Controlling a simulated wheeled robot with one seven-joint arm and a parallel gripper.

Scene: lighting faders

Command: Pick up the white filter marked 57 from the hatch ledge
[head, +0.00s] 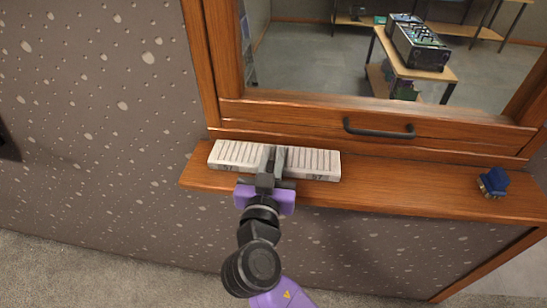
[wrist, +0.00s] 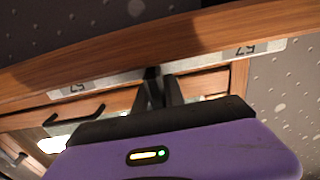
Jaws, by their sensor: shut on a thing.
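The white filter (head: 232,156) is a long, pale, ribbed bar lying along the left part of the wooden hatch ledge (head: 420,191) in the head view. In the wrist view the filter (wrist: 215,57) shows as a light strip with the mark 57 near both ends, upside down there. My gripper (head: 272,158) is shut on the filter near its middle, and it shows in the wrist view too (wrist: 158,80). The fingers hide a small middle part of the filter. I cannot tell whether the filter touches the ledge or is slightly above it.
A small blue object (head: 493,182) sits at the ledge's right end. A wooden hatch panel with a dark handle (head: 379,129) stands behind the ledge. The ledge between filter and blue object is clear. Beyond the opening stands a table with equipment (head: 418,46).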

